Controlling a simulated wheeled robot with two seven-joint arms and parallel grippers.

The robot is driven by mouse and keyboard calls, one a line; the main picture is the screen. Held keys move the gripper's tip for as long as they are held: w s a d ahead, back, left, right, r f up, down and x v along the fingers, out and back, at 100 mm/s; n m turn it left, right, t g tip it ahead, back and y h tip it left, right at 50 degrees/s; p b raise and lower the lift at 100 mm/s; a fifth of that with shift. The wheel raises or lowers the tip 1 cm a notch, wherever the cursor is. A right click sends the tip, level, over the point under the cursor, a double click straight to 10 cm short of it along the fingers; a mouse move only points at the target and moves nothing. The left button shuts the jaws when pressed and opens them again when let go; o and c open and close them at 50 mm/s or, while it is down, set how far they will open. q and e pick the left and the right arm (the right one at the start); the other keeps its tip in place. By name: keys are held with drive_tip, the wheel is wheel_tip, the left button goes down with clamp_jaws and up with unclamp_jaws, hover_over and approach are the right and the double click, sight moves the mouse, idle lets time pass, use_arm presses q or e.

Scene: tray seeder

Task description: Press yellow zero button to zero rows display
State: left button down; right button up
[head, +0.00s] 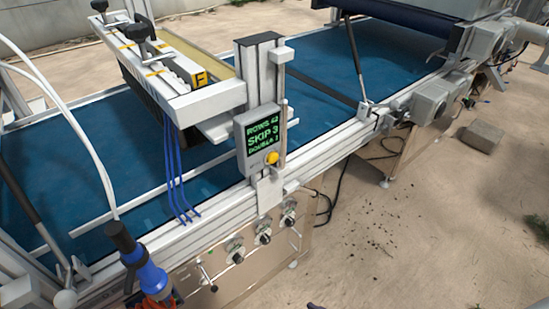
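A grey display box (260,137) is mounted on the upright post at the near rail of the machine. Its green text seems to read ROWS 42, SKIP 3 and DOUBLE 2; the last line is small. The round yellow button (272,157) sits at the lower right of the box's face, uncovered, with nothing touching it. Neither of my grippers can be made out in the head view.
A blue and orange tool with a black top (150,275) stands at the near left, a white hose rising from it. Several knobs (263,234) line the panel below the rail. The blue belt (320,80) runs behind. Sandy floor on the right is mostly clear, except a block (484,136).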

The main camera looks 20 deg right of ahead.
clamp_jaws()
idle(1.5)
